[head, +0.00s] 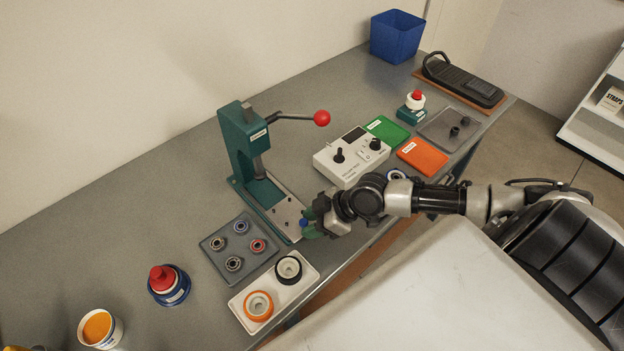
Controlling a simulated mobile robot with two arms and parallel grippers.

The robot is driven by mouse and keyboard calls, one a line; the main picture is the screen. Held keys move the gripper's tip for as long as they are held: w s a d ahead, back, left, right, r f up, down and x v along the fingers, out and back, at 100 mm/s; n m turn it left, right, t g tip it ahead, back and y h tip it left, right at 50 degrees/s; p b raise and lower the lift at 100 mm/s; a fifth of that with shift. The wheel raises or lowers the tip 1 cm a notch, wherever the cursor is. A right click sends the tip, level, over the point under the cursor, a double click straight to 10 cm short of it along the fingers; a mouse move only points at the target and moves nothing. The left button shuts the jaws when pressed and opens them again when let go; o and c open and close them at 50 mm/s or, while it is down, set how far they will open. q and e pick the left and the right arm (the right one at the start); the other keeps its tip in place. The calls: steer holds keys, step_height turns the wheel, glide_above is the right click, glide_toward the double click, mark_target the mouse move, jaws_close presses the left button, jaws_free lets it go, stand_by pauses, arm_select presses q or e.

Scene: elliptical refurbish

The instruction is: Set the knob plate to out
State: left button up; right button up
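A grey plate with small black knobs (450,129) lies at the far right of the bench, probably the knob plate. A green mat (386,130) and an orange mat (422,157) lie left of it, each with a small label I cannot read. My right gripper (306,227) is low beside the front of the green press, far to the left of the knob plate. My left gripper is not in view.
The green press (240,155) has a red-balled lever. A white control box (350,158) stands behind my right arm. A grey tray of rings (218,243), a white tray (309,275), a red-topped bottle (168,285), a red button (415,98), a black pedal (463,80) and a blue bin (397,37) also stand here.

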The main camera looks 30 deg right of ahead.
steer(key=shift+o, duration=0.5)
steer(key=shift+w+r, duration=0.1)
steer(key=shift+w, duration=0.05)
steer(key=shift+d+r, duration=0.15)
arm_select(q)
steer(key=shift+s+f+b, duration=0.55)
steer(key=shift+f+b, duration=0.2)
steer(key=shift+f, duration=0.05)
arm_select(e)
steer(key=v, duration=1)
steer(key=shift+s, duration=0.25)
steer(key=shift+r, duration=0.15)
steer(key=shift+d, duration=0.1)
